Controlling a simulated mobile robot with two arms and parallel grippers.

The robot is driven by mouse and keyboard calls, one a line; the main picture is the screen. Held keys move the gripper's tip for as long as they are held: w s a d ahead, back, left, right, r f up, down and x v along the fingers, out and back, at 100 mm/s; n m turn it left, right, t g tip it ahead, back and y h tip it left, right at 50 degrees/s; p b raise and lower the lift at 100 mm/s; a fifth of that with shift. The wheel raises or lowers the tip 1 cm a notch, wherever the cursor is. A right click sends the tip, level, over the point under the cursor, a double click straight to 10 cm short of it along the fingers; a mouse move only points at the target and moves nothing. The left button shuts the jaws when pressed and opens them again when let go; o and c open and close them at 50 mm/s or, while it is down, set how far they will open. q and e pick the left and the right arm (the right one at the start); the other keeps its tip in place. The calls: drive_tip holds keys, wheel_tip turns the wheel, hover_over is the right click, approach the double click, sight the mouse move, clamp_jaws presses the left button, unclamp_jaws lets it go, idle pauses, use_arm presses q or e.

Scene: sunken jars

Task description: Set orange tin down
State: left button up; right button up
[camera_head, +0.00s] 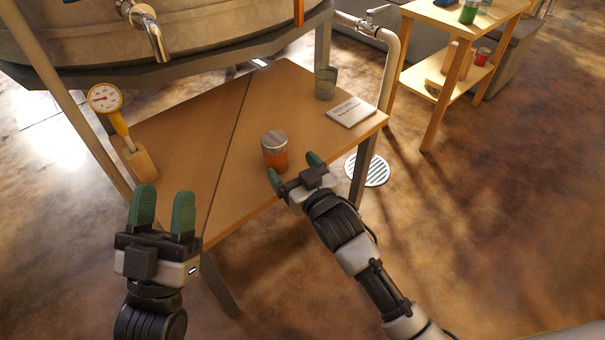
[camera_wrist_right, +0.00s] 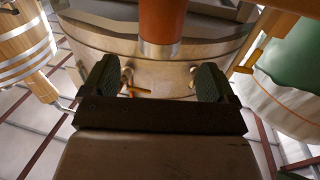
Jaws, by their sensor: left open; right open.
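The orange tin (camera_head: 276,157), a jar with an orange body and a grey lid, stands upright on the wooden table (camera_head: 225,185) near its front edge in the head view. My right gripper (camera_head: 295,170) is open just in front of the tin, slightly to its right. The tin appears beyond the fingertips, not between them. In the right wrist view the fingers (camera_wrist_right: 159,82) are apart with nothing clearly gripped. My left gripper (camera_head: 163,200) is open and empty at the table's front left.
A dial gauge (camera_head: 105,98) on a wooden block stands at the table's left. A grey-green cup (camera_head: 326,84) and a white card (camera_head: 351,111) are at the right. A large metal vat with a tap (camera_head: 150,30) overhangs the back. A wooden shelf (camera_head: 462,18) stands beyond.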

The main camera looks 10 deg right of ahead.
use_arm(q)
drive_tip(key=w+f+g, duration=0.1)
drive_tip(key=f+g, duration=0.1)
drive_tip(key=shift+w+f+g+y+p, duration=0.25)
drive_tip(key=shift+w+g+y+p, duration=0.05)
drive_tip(key=shift+w+g+y, duration=0.1)
use_arm(e)
drive_tip(key=s+d+r+m+t, duration=0.1)
drive_tip(key=s+d+r+t, duration=0.2)
drive_tip(key=s+d+r, duration=0.2)
drive_tip(key=s+d+r+m+t+h, duration=0.1)
drive_tip(key=s+d+r+t, duration=0.2)
drive_tip(key=s, duration=0.9)
wheel_tip(320, 180, up, 6)
drive_tip(key=d, duration=0.3)
drive_tip(key=shift+h, duration=0.3)
drive_tip(key=shift+f, duration=0.15)
